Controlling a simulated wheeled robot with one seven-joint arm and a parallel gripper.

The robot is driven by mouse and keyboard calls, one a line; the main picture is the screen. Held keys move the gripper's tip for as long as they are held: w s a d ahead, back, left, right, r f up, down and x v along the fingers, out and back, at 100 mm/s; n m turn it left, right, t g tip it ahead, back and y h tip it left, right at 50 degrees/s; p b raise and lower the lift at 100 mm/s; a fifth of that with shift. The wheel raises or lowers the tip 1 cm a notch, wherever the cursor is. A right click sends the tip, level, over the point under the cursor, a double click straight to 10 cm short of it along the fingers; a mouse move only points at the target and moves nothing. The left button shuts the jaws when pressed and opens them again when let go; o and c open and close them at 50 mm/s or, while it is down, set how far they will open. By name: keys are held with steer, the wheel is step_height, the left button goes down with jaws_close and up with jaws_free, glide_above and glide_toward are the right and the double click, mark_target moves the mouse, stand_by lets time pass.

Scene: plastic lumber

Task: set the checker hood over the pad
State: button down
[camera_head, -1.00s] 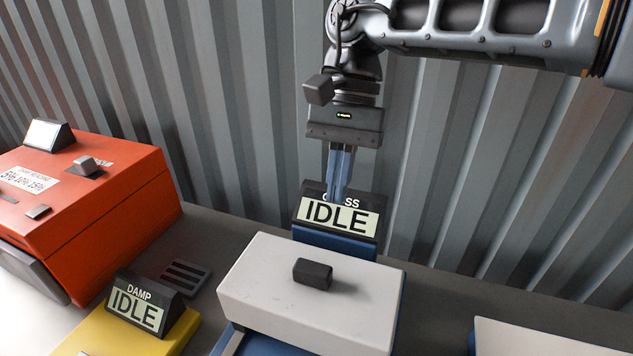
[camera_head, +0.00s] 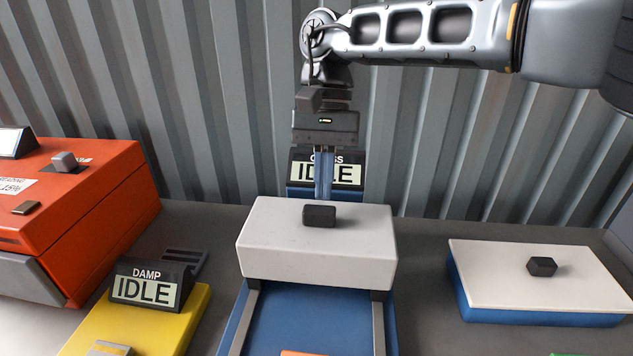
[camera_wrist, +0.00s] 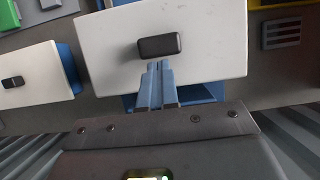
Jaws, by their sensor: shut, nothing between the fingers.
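The checker hood (camera_head: 316,255) is a white block with a black knob (camera_head: 319,216) on top. It sits at the back of a blue base (camera_head: 315,315) with two grey rails running toward me. My gripper (camera_head: 324,192) is shut and empty, pointing down behind the knob, in front of the display reading IDLE (camera_head: 345,176). In the wrist view its blue fingers (camera_wrist: 157,76) lie just below the knob (camera_wrist: 160,46) and overlap the white hood top (camera_wrist: 215,40); contact cannot be told. I cannot make out the pad for certain; an orange edge (camera_head: 303,353) shows at the bottom of the base.
A yellow device (camera_head: 140,325) marked DAMP and IDLE stands at left, with an orange-red machine (camera_head: 90,205) behind it. A blue box with a white lid and dark knob (camera_head: 542,267) stands at right. A corrugated wall (camera_head: 230,100) closes the back.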

stand_by(0.3)
steer(key=s+b, duration=0.1)
steer(key=s, duration=1.8)
steer(key=shift+s+a+b, duration=0.3)
steer(key=shift+b, duration=0.1)
steer(key=shift+f, duration=0.1)
